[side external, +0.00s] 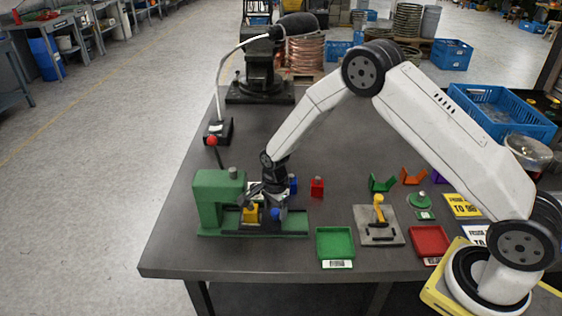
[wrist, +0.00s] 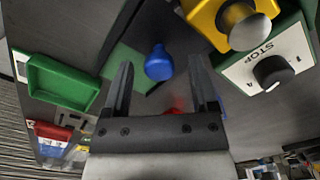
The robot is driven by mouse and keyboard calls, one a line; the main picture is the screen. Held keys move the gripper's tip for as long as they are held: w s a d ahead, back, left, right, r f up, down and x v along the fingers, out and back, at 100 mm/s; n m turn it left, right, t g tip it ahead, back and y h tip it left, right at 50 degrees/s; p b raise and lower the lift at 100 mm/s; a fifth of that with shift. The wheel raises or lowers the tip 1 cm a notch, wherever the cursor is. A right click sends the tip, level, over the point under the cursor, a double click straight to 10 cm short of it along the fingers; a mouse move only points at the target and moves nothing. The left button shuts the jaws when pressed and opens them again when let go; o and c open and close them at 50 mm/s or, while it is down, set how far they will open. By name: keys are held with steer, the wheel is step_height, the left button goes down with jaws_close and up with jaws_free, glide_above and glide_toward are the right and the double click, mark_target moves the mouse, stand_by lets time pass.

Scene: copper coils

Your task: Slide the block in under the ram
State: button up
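The green press (side external: 208,203) stands at the left of the table in the side external view. A yellow block (side external: 250,213) sits on its base, right of the upright; it also shows at the top right of the wrist view (wrist: 209,17), with a grey round post beside it. A blue knob (side external: 276,214) is just right of the block, and in the wrist view (wrist: 158,63) it appears between my fingers. My gripper (wrist: 160,75) is open, pointing down over the press base. No object is seen clamped. The ram is hard to make out behind my gripper.
A plate marked STOP with a black knob (wrist: 273,71) is beside the yellow block. A red-knobbed lever (side external: 212,141) rises above the press. A green tray (side external: 335,244) and a yellow-handled plate (side external: 378,226) lie to the right. A red block (side external: 317,187) stands behind.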

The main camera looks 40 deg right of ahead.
steer(key=shift+r, duration=0.1)
steer(key=shift+r, duration=3.85)
steer(key=shift+s+d+f, duration=0.1)
steer(key=shift+d, duration=0.1)
steer(key=c, duration=0.8)
steer(key=shift+s+d, duration=0.1)
steer(key=shift+d, duration=0.2)
jaws_close()
steer(key=s+d+m+t+y, duration=0.2)
steer(key=d+y, duration=0.5)
steer(key=d, duration=0.5)
steer(key=shift+s+d+r+m+t+y, duration=0.3)
steer(key=shift+s+r+m+y, duration=0.1)
steer(key=shift+s+m, duration=0.55)
